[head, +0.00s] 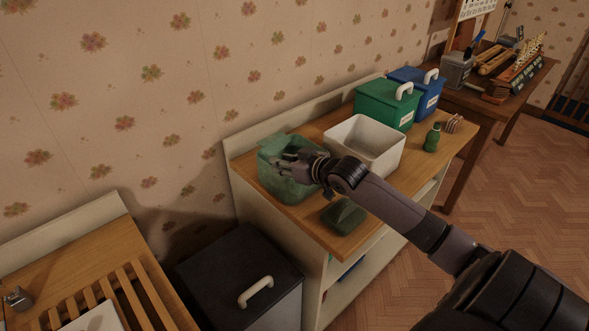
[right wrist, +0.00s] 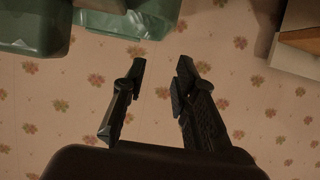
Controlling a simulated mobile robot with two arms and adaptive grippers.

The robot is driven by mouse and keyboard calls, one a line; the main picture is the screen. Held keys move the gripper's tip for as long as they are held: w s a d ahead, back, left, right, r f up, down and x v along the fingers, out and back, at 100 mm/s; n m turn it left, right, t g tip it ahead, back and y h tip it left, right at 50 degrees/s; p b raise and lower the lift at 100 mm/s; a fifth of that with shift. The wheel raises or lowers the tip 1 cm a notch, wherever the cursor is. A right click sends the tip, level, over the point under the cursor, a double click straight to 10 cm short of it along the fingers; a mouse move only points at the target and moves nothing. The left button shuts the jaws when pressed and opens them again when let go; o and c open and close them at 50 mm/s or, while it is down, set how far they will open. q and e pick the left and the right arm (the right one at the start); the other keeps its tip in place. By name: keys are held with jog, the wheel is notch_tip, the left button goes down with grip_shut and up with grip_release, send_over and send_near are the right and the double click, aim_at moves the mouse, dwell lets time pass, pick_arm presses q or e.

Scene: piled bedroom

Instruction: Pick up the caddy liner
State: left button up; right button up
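A pale green, see-through open container that looks like the caddy liner (head: 291,188) stands at the near left end of the wooden-topped unit, by the wall. My right gripper (head: 285,158) reaches over it from the right, its fingers in front of its upper part. In the right wrist view, green parts (right wrist: 30,28) show at the top left, beside the fingers. The right gripper (right wrist: 165,68) is open there, with only wallpaper between its fingertips. I cannot tell whether a finger touches the green container. My left gripper is in neither view.
A dark green, lid-like piece (head: 343,215) lies at the unit's front edge. A white open bin (head: 377,163), a green caddy (head: 384,106), a blue caddy (head: 427,94) and a green bottle (head: 432,138) stand further along. A dark lidded bin (head: 235,262) is below left.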

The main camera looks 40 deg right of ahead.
aim_at(263, 161)
jog(key=x, duration=0.5)
jog(key=shift+w+a+f, duration=0.1)
jog(key=shift+w, duration=0.15)
jog(key=shift+f+p+x, duration=0.25)
jog(key=shift+x, duration=1.05)
jog(key=shift+f+p+x, duration=0.2)
jog(key=shift+x, duration=1.1)
jog(key=shift+s, duration=0.25)
grip_shut()
